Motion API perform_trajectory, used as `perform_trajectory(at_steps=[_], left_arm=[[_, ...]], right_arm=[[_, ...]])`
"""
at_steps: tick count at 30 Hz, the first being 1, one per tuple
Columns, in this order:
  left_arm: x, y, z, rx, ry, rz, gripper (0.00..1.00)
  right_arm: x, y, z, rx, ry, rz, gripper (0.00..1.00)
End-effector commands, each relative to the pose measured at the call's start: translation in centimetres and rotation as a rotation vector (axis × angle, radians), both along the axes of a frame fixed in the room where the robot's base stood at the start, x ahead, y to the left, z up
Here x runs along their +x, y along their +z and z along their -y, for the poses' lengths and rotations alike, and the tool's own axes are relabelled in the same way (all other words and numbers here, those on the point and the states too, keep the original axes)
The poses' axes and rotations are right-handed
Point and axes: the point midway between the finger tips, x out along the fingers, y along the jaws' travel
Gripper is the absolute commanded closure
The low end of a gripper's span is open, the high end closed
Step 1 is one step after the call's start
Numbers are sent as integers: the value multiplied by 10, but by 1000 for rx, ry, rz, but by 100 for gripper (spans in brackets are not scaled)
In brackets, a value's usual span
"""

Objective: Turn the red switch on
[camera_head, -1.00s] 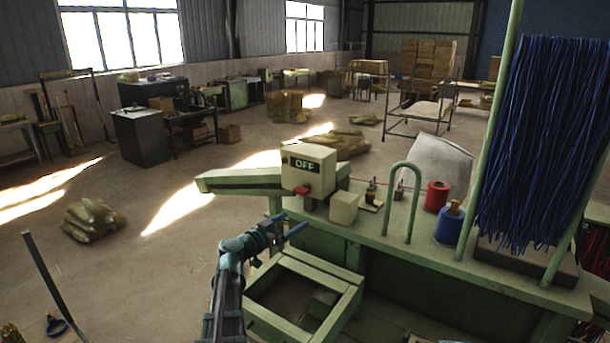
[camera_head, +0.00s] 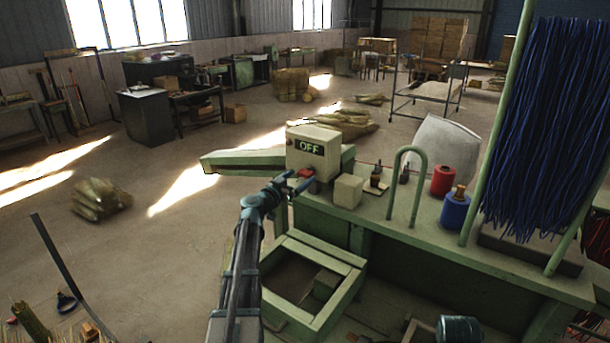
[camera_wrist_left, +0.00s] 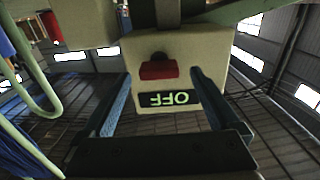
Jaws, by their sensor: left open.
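The cream switch box (camera_head: 327,150) stands at the left end of the green workbench and reads OFF. The red switch (camera_head: 306,173) is low on its front face, partly covered by my gripper in the head view. It shows clearly as a red block (camera_wrist_left: 158,70) in the left wrist view, upside down, beside the OFF label (camera_wrist_left: 168,98). My left gripper (camera_head: 298,184) is open just in front of the box. In the wrist view its two fingers lie either side of the switch, with space between; I cannot tell whether they touch the box. My right gripper is out of view.
A small cream block (camera_head: 347,191) sits right of the box. A green hooped rail (camera_head: 418,185), a red spool (camera_head: 443,181), a blue spool (camera_head: 454,212) and hanging blue strands (camera_head: 545,120) are farther right. A green open frame (camera_head: 345,300) stands below. Floor at left is mostly clear.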

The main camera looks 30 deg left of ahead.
Motion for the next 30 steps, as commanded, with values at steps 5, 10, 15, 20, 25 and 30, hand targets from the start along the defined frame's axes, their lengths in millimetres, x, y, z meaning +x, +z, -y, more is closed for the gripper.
perform_trajectory(at_steps=[5,10,15,20,25,30], left_arm=[[26,0,1,0,-2,0,5],[35,0,3,0,-1,0,5],[37,0,4,0,-1,0,5],[36,0,4,0,-1,0,5],[36,0,4,0,-1,0,36],[36,0,3,0,-1,0,66]], right_arm=[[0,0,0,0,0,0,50],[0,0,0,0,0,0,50],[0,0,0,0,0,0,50],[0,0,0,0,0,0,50],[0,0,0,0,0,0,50],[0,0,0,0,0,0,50]])
